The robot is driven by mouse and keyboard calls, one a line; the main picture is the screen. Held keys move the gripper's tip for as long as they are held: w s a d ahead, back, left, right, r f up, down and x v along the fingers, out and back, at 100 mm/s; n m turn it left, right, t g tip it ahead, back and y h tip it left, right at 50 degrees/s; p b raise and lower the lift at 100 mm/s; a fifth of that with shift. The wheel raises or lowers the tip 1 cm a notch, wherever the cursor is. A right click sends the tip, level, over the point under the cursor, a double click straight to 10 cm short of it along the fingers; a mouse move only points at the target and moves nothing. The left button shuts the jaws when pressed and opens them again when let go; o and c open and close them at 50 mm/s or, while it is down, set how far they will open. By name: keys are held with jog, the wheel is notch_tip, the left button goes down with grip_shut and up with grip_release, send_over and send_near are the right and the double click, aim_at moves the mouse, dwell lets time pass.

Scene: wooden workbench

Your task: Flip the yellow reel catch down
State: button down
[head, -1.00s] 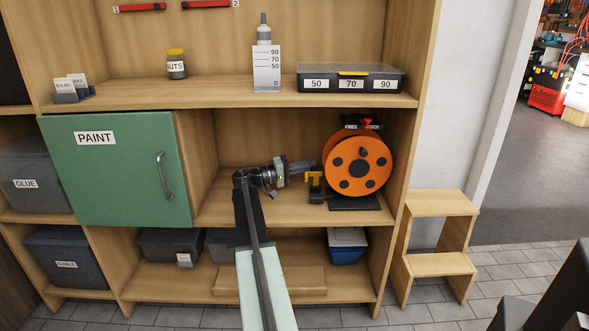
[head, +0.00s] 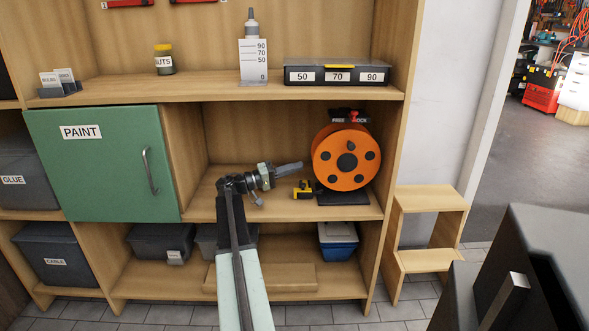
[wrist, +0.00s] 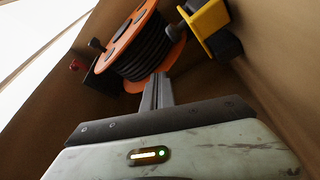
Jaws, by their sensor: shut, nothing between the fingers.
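The orange reel (head: 346,157) stands on its dark base on the middle shelf, at the right. The yellow catch (head: 303,189) is low on a dark block left of the reel, its yellow part down near shelf level. My gripper (head: 301,165) is shut and empty, just above the catch and left of the reel in the head view. In the wrist view, the shut fingers (wrist: 158,78) point towards the reel (wrist: 135,48), and the yellow catch (wrist: 209,18) is at upper right, apart from the fingers.
A green PAINT door (head: 105,160) is left of the bay, and the shelf's right wall (head: 393,150) is close beyond the reel. A lidded case (head: 343,73) sits on the shelf above.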

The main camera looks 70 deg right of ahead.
notch_tip(320, 180, up, 5)
jog(key=p, duration=0.5)
jog(key=w+a+f+b, duration=0.3)
jog(key=w+f+b, duration=0.1)
jog(key=w, duration=0.4)
jog(key=shift+w+a+f, duration=0.15)
jog(key=shift+w+a, duration=0.15)
jog(key=shift+w, duration=0.1)
